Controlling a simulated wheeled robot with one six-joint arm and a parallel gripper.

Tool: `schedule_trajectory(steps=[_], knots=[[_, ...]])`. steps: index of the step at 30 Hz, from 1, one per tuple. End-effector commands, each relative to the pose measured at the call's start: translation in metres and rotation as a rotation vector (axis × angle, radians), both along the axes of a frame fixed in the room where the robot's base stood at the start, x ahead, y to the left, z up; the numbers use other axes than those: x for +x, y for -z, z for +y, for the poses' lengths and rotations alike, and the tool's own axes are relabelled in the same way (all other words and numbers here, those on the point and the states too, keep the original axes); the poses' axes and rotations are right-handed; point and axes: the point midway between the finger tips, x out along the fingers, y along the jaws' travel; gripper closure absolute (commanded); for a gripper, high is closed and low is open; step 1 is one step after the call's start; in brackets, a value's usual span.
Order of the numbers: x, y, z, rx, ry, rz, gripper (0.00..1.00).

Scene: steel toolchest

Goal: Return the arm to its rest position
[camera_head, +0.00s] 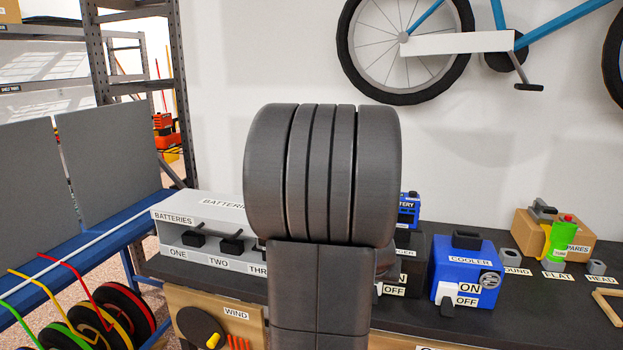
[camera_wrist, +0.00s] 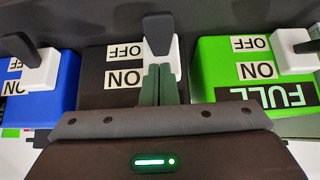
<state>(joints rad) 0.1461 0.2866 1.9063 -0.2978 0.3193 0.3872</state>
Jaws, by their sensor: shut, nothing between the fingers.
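My gripper (camera_wrist: 159,72) shows in the wrist view with its two dark green fingers together and nothing between them. The fingertips are close to a white switch (camera_wrist: 160,62) with a dark lever on a black box (camera_wrist: 112,97); I cannot tell whether they touch it. In the head view my arm (camera_head: 322,180) rises across the middle of the picture, and my gripper is hidden there.
In the wrist view a blue box (camera_wrist: 52,85) is left of the fingers and a green FULL box (camera_wrist: 225,75) right. In the head view the workbench holds a battery rack (camera_head: 175,235), a blue cooler (camera_head: 455,262) and a cardboard spares box (camera_head: 527,230). A bicycle (camera_head: 455,42) hangs above.

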Motion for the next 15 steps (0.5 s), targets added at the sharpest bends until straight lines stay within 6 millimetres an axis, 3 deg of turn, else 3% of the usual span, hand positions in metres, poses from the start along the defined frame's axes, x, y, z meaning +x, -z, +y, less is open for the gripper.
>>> schedule_trajectory(steps=[15], knots=[[-0.0002,-0.0107,0.0001,0.032,0.0,0.102,1.0]])
